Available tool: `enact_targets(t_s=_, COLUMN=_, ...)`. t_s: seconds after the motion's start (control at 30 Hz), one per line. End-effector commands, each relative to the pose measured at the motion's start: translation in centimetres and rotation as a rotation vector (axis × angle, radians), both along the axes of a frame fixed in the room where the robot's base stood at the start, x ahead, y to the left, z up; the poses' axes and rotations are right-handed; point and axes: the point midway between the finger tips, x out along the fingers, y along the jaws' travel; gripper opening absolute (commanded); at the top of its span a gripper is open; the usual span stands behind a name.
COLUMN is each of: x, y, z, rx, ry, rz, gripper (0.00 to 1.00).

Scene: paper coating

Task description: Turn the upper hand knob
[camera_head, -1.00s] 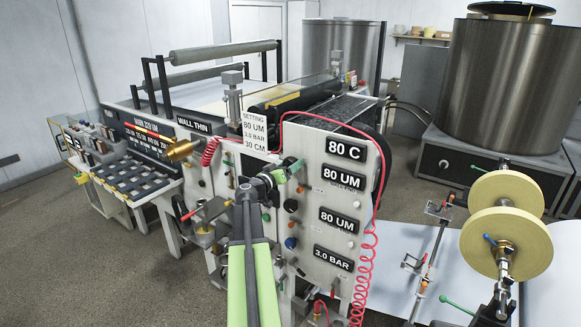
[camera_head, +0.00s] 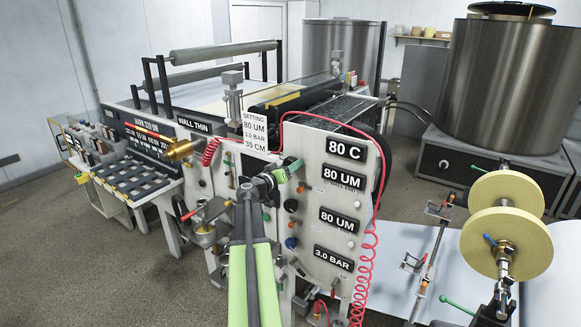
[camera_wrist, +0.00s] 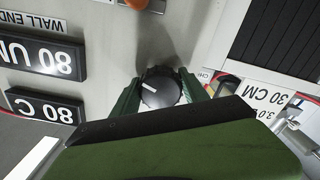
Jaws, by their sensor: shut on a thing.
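The upper hand knob (camera_wrist: 160,88) is round and black with a ribbed rim and a white pointer mark. It sits on the pale machine panel. In the wrist view my gripper (camera_wrist: 160,92) has its green fingers on either side of the knob, shut on it. The white mark slants toward the upper left there. In the head view my gripper (camera_head: 290,170) is at the panel's upper left, and it hides the knob. A lower black knob (camera_head: 291,205) shows below it.
Labels read 80 C (camera_head: 345,149), 80 UM (camera_head: 343,178) and 3.0 BAR (camera_head: 333,258). A red coiled hose (camera_head: 365,270) hangs at the panel's right edge. A setting card (camera_head: 255,132) stands above the arm. Yellow rolls (camera_head: 505,240) stand at the right.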

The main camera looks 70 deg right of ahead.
Motion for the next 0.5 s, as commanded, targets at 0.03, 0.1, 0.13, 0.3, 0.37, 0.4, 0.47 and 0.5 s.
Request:
enact_targets(t_s=0.03, x=0.08, y=-0.08, z=0.03, rx=0.001, ry=0.011, rz=0.002, gripper=0.12)
enact_targets(t_s=0.1, x=0.08, y=-0.11, z=0.05, rx=0.007, ry=0.033, rz=0.002, gripper=0.12)
enact_targets(t_s=0.13, x=0.07, y=-0.12, z=0.06, rx=0.011, ry=0.046, rz=0.002, gripper=0.12)
enact_targets(t_s=0.3, x=0.03, y=-0.17, z=0.12, rx=0.037, ry=0.148, rz=0.002, gripper=0.12)
enact_targets(t_s=0.37, x=0.01, y=-0.18, z=0.14, rx=0.048, ry=0.193, rz=0.002, gripper=0.11)
enact_targets(t_s=0.4, x=0.00, y=-0.19, z=0.15, rx=0.057, ry=0.225, rz=0.002, gripper=0.11)
enact_targets(t_s=0.47, x=-0.01, y=-0.19, z=0.18, rx=0.068, ry=0.273, rz=0.002, gripper=0.12)
enact_targets(t_s=0.5, x=-0.03, y=-0.20, z=0.19, rx=0.077, ry=0.305, rz=0.002, gripper=0.12)
